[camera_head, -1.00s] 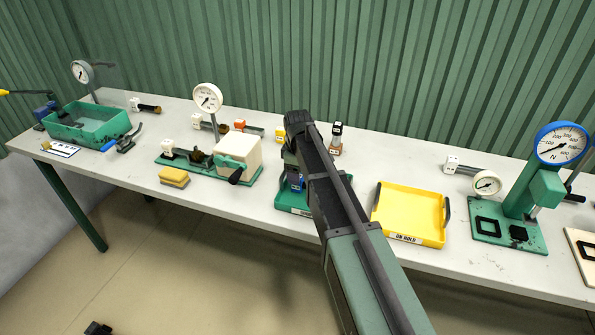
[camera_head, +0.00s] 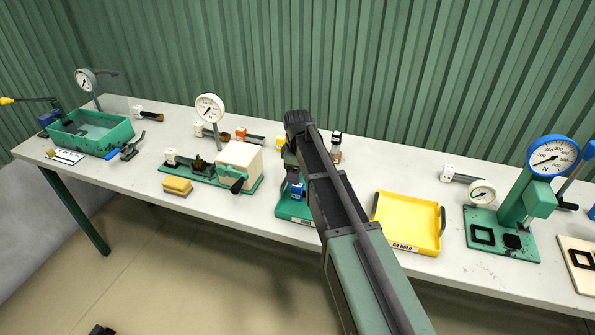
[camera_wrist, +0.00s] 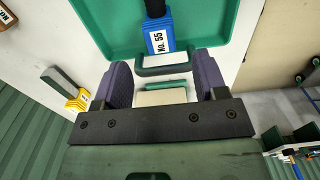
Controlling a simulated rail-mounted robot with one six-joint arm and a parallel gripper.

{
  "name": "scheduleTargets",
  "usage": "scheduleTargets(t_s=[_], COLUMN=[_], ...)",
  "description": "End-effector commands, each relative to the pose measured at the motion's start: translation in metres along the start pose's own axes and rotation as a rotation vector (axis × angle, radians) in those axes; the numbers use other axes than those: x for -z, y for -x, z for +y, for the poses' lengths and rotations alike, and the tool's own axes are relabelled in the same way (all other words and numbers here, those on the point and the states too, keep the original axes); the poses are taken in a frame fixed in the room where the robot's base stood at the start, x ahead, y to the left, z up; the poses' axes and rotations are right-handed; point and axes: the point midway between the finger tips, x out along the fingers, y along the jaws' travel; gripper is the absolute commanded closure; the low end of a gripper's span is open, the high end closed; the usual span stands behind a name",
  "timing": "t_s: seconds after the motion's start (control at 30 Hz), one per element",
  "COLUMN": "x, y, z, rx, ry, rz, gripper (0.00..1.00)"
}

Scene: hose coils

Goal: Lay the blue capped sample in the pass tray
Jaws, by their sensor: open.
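The blue capped sample (camera_wrist: 159,38), labelled No. 55, is in the green tray (camera_wrist: 95,28) in the wrist view, with its dark hose running to the top edge. Its blue part also shows in the head view (camera_head: 297,190), in the green tray (camera_head: 284,207) partly behind my arm. I take this tray for the pass tray; its label cannot be read. My gripper (camera_wrist: 163,82) is open, its two fingers at either side of the tray's near handle. The sample is beyond the fingertips, apart from them.
A yellow ON HOLD tray (camera_head: 407,222) stands right of my arm. A yellow-ended sample (camera_wrist: 76,102) lies outside the green tray. A cream box fixture (camera_head: 239,164) is to the left and a force gauge stand (camera_head: 515,208) to the right. A corrugated wall (camera_head: 420,80) closes the back.

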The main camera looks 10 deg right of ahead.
Motion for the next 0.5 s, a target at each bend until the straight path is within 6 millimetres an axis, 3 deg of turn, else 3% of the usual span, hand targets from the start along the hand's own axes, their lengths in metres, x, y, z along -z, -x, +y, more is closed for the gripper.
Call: scheduleTargets(t_s=[0.23, 0.5], x=[0.0000, 0.0000], y=[0.0117, 0.0113], z=[0.0000, 0.0000], rx=[0.000, 0.000], ry=[0.000, 0.000], rz=[0.000, 0.000], gripper=[0.34, 0.34])
